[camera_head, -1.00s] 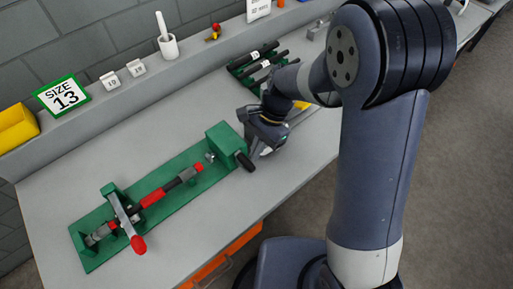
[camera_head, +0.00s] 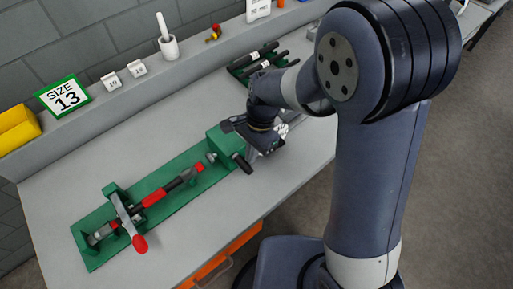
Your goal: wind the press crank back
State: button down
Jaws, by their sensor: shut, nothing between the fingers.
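The green press (camera_head: 90,250) lies along the bench, with a green block at its right end. The crank's black handle (camera_head: 242,163) sticks out at the front right of that block. A bar with red sections (camera_head: 153,197) lies along the press, and a grey lever with a red knob (camera_head: 140,245) stands at its left end. My gripper (camera_head: 266,149) is shut and empty, just right of the block and close to the crank handle. I cannot tell whether it touches the handle. Its body covers the block's right side and part of the crank.
A green rack (camera_head: 237,71) with black-handled tools stands behind my arm. A "SIZE 13" sign (camera_head: 63,97), a yellow bin (camera_head: 15,130), small number cards and a white cup (camera_head: 169,47) stand on the back ledge. The bench front is clear.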

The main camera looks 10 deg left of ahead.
aim_at(243, 164)
jog(key=shift+s+a+t+h, duration=0.55)
jog(key=shift+s+t+h, duration=0.05)
jog(key=shift+s, duration=0.05)
jog(key=shift+s+a+f+t+h, duration=0.2)
jog(key=shift+s+a+t+h, duration=0.3)
jog(key=shift+s+t+h, duration=0.15)
jog(key=s+a+f+t+h+b, duration=0.1)
jog(key=t+b, duration=0.1)
jog(key=b, duration=0.2)
jog(key=s+a+f+t+h+b, duration=0.1)
jog(key=s+t+h+b, duration=0.1)
jog(key=b, duration=0.3)
jog(key=shift+a+f+h, duration=0.25)
jog(key=shift+a+f, duration=0.05)
jog(key=shift+a, duration=0.05)
jog(key=shift+s+a, duration=0.1)
